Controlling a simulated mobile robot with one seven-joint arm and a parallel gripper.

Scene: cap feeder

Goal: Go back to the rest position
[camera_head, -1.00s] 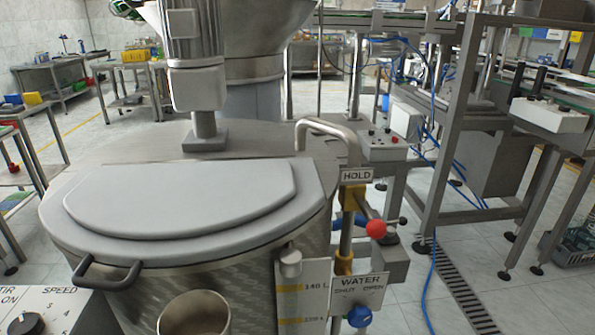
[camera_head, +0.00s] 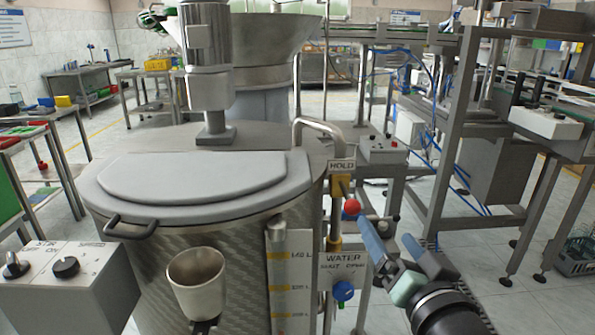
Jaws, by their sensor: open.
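My gripper (camera_head: 385,232) shows at the lower right, in front of the steel vessel's right side. Its two blue-grey fingers are apart with nothing seen between them, and they point up and to the left. The left fingertip lies just below and right of a red ball knob (camera_head: 352,207) in the picture; I cannot tell whether they touch. My dark wrist enters from the bottom edge. No rest position is marked in view.
The vessel's grey lid (camera_head: 195,178) is shut. A beaker (camera_head: 196,280) stands at its front, beside a control box (camera_head: 70,285). A HOLD sign (camera_head: 342,165) and a blue WATER knob (camera_head: 344,291) are near my gripper. A metal frame (camera_head: 447,150) stands at the right.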

